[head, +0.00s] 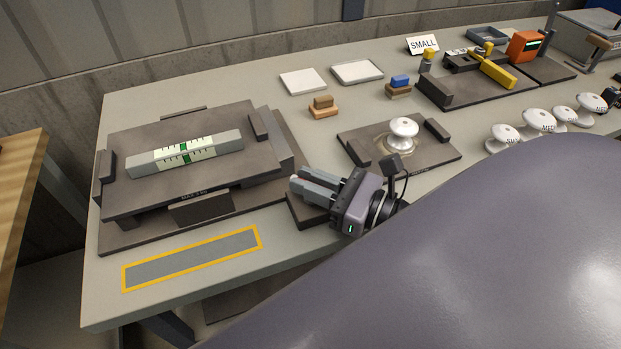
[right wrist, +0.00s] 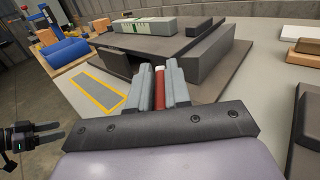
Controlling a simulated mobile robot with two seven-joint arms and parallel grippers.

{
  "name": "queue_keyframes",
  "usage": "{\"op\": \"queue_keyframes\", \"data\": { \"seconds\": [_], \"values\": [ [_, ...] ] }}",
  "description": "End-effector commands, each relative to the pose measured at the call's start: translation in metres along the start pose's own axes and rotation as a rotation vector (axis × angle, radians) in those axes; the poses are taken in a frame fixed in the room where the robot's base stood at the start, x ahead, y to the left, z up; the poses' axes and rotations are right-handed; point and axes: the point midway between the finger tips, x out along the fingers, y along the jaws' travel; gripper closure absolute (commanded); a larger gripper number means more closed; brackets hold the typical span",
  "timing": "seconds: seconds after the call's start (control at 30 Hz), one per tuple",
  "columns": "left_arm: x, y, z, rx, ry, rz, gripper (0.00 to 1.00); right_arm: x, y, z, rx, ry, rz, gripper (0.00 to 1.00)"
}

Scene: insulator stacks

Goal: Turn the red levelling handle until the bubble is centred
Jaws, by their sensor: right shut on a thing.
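The red levelling handle (right wrist: 160,86) shows in the right wrist view as a short upright bar with a pale tip. My right gripper (right wrist: 159,90) is shut on it, one finger on each side. In the head view my right gripper (head: 312,188) is at the right front corner of the dark levelling platform (head: 135,202), and its fingers hide the handle. The level (head: 186,152), a grey bar with a white scale and green marks, lies on the platform. The bubble is too small to place. My left gripper (right wrist: 48,133) is open and empty at the left of the right wrist view.
A yellow-framed grey strip (head: 192,258) lies in front of the platform. A dark plate (head: 365,152) with a white insulator (head: 403,134) stands to the right. Brown blocks (head: 323,107) and white trays (head: 357,72) sit behind. More insulators (head: 538,119) stand at far right.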

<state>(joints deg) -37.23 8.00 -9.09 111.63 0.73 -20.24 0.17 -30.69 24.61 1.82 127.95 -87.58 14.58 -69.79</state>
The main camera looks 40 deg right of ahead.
Motion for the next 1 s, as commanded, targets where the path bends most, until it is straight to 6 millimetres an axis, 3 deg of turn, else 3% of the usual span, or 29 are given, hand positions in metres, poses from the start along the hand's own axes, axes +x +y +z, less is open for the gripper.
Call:
{"op": "queue_keyframes", "data": {
  "seconds": [0.13, 0.17, 0.2, 0.57, 1.0],
  "values": [
    [0.0, 0.001, 0.0, -0.001, 0.0, 0.001, 0.36, 0.0, 0.0, -0.001, 0.001, 0.001, 0.0, 1.0],
    [0.0, 0.001, 0.0, -0.001, 0.0, 0.001, 0.36, 0.0, 0.0, -0.001, 0.001, 0.001, 0.0, 0.73],
    [0.0, 0.001, 0.0, -0.001, 0.0, 0.001, 0.36, 0.0, 0.0, -0.001, 0.001, 0.001, 0.001, 0.62],
    [0.001, 0.001, 0.002, 0.0, 0.001, 0.002, 0.36, -0.003, 0.0, -0.002, 0.001, 0.002, 0.002, 0.62],
    [0.022, 0.001, 0.029, -0.001, 0.001, 0.002, 0.36, -0.049, 0.0, -0.005, 0.002, 0.003, 0.0, 0.62]
  ]
}}
